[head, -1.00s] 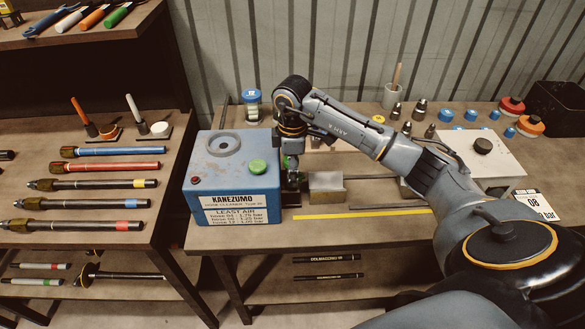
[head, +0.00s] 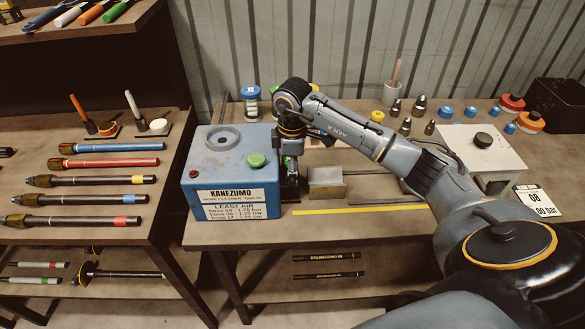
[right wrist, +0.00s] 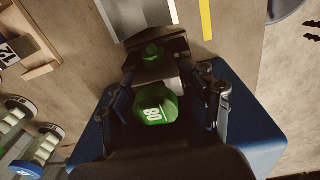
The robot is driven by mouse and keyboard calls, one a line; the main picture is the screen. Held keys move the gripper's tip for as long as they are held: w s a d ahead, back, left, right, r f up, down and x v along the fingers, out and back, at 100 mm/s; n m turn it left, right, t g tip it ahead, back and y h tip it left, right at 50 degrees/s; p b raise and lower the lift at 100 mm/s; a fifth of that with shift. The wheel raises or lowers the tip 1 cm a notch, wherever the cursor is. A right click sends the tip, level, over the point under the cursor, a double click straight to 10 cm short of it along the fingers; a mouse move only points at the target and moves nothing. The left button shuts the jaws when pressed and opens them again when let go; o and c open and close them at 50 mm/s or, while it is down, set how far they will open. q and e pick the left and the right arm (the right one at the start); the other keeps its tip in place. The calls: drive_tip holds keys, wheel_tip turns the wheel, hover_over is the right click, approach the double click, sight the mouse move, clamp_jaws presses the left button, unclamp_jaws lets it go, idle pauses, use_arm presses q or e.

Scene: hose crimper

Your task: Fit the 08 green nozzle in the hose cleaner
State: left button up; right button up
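My left gripper is out of view.
A grey metal block (head: 326,184) stands right of the gripper, with a yellow strip (head: 370,211) in front. Metal cones (head: 418,106) and coloured caps (head: 512,102) stand at the back. A white box (head: 483,158) is at right. Hoses lie on the left bench (head: 95,175).

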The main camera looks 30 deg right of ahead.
drive_tip(key=shift+o, duration=1.4)
drive_tip(key=shift+s+a+f, duration=0.15)
drive_tip(key=shift+s+f, duration=0.1)
drive_tip(key=shift+f, duration=0.5)
drive_tip(key=shift+w+f, duration=0.1)
drive_tip(key=shift+w, duration=0.2)
drive_tip(key=shift+s+r, duration=0.1)
drive_tip(key=shift+r, duration=0.1)
drive_tip(key=shift+r, duration=0.2)
wheel_tip(320, 180, up, 12)
drive_tip(key=shift+f, duration=0.1)
drive_tip(key=shift+f, duration=0.1)
